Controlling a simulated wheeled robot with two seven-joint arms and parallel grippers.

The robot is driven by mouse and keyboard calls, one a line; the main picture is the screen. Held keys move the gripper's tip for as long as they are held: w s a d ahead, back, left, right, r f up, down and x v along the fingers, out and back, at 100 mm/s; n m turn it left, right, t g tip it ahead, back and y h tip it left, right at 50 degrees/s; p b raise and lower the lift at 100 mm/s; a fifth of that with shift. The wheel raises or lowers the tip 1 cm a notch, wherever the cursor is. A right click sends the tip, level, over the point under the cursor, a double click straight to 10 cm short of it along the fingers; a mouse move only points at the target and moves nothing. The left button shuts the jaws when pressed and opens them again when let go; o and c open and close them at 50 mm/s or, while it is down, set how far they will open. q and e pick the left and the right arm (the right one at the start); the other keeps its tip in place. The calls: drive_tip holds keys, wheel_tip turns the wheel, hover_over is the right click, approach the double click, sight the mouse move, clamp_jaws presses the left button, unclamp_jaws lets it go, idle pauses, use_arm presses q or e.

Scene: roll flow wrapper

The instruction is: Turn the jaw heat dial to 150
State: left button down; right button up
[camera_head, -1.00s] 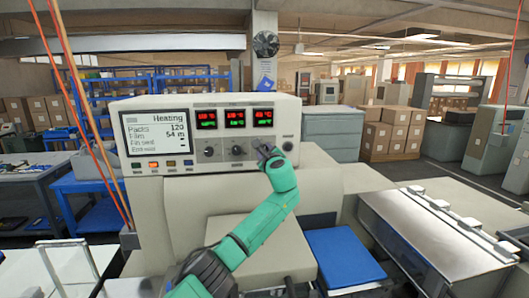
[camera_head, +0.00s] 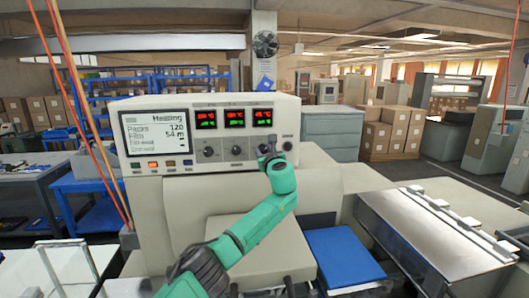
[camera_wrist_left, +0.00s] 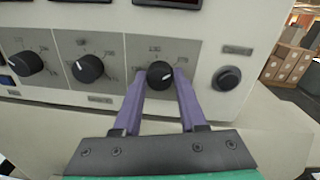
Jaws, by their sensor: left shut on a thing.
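The wrapper's control panel (camera_head: 215,135) carries three black dials in a row under three red and green displays. My left gripper (camera_wrist_left: 160,84) is shut on the rightmost dial (camera_wrist_left: 160,74), with one purple finger on each side of it. The dial's white pointer line is tilted toward the upper right in the left wrist view. In the head view my green left wrist hides most of this dial. The right display (camera_head: 263,117) sits above it. My right gripper is out of view.
The middle dial (camera_wrist_left: 87,68) and left dial (camera_wrist_left: 27,63) sit to the left. A round black knob (camera_wrist_left: 227,78) is close on the right. The status screen (camera_head: 157,132) reads Heating. A blue pad (camera_head: 342,257) lies in front of the machine.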

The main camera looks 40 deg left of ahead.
use_arm(q)
drive_tip(key=shift+f, duration=0.15)
drive_tip(key=shift+c, duration=2.3)
unclamp_jaws()
drive_tip(key=shift+s+d+b, duration=0.3)
drive_tip(key=shift+d+b, duration=0.1)
drive_tip(key=shift+d, duration=0.05)
drive_tip(key=b+v, duration=0.5)
drive_tip(key=v, duration=0.8)
drive_tip(key=shift+s+d, duration=0.15)
drive_tip(key=shift+d, duration=0.05)
